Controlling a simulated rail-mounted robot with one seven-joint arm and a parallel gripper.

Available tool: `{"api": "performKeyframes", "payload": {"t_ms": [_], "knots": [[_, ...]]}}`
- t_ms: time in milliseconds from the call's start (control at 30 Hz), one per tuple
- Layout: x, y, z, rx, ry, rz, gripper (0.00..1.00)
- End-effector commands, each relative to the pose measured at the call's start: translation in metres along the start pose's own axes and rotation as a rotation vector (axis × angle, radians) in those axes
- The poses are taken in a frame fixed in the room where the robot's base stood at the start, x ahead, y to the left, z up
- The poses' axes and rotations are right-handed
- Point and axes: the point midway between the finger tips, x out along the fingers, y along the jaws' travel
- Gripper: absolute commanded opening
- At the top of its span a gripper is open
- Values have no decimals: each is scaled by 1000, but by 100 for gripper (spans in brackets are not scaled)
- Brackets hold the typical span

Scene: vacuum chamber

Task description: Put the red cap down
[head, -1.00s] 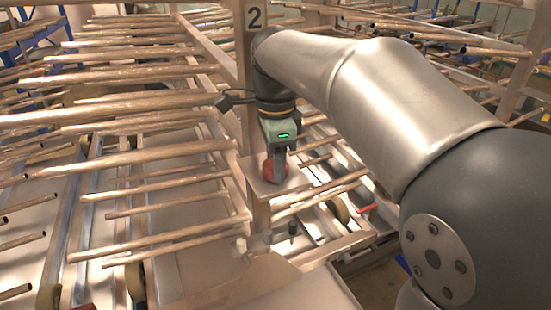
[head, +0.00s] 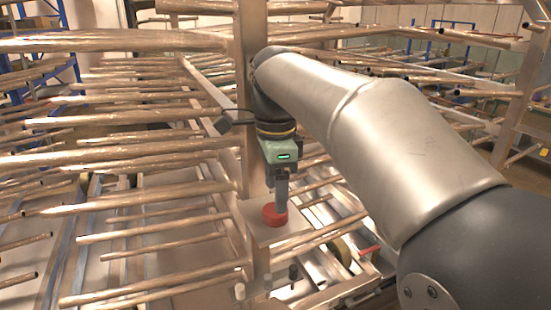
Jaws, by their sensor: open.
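The red cap (head: 274,217) rests on a small flat pale plate (head: 262,238) fixed at the post, near the middle of the head view. My gripper (head: 281,203) points down right above the cap and is open. One finger shows, and its tip overlaps the upper right part of the cap in the picture. The other finger is hidden, and I cannot tell whether the fingers touch the cap.
A tall post (head: 252,60) stands just behind my gripper. Rows of metal rods (head: 130,205) stick out to the left, and more lie to the right. Small pegs (head: 293,272) stand below the plate.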

Motion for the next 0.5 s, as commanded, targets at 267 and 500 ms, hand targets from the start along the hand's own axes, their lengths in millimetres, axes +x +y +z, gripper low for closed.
{"api": "performKeyframes", "payload": {"t_ms": [267, 500], "knots": [[-57, -1, 0, 0, 0, -1, 67], [-76, 0, 0, -1, 0, 1, 67]]}}
